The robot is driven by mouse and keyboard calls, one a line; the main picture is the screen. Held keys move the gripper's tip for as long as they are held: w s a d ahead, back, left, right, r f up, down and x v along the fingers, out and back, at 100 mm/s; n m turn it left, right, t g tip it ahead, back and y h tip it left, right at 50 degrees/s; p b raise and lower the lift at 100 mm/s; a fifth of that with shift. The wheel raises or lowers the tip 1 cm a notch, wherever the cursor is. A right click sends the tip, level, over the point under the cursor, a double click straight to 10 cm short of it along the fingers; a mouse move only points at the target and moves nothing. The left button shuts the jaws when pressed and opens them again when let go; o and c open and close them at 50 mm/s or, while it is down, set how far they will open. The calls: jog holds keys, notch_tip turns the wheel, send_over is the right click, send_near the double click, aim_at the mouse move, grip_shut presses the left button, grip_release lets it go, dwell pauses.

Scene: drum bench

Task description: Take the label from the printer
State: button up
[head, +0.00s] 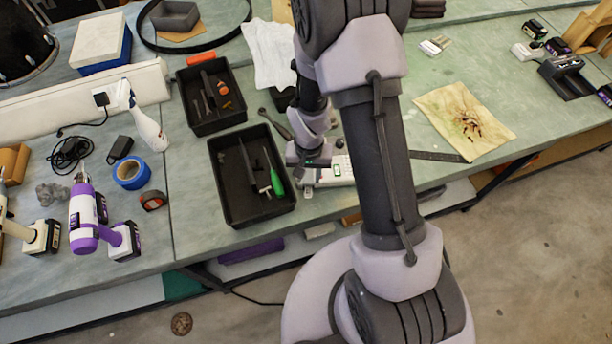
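The label printer (341,170) appears to be the small white device with keys on the bench, just right of the black tray with tools. My arm crosses in front of its right side. My gripper (314,168) is at the printer's left end, pointing down, close over or against it. The fingers are too small and too covered by my wrist to tell whether they are open or shut. I cannot make out a label.
A black tray (222,198) with a green-handled screwdriver stands left of the printer. Another black tray (189,119) is behind it. A wrench (275,124) lies nearby. A stained cloth (440,105) and dark ruler (437,156) lie right of my arm.

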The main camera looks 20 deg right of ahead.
aim_at(308, 193)
notch_tip(308, 193, down, 10)
jog(key=b, duration=0.6)
jog(key=shift+r+b, duration=0.15)
jog(key=shift+b, duration=0.2)
jog(key=shift+r, duration=0.1)
jog(key=c, duration=0.6)
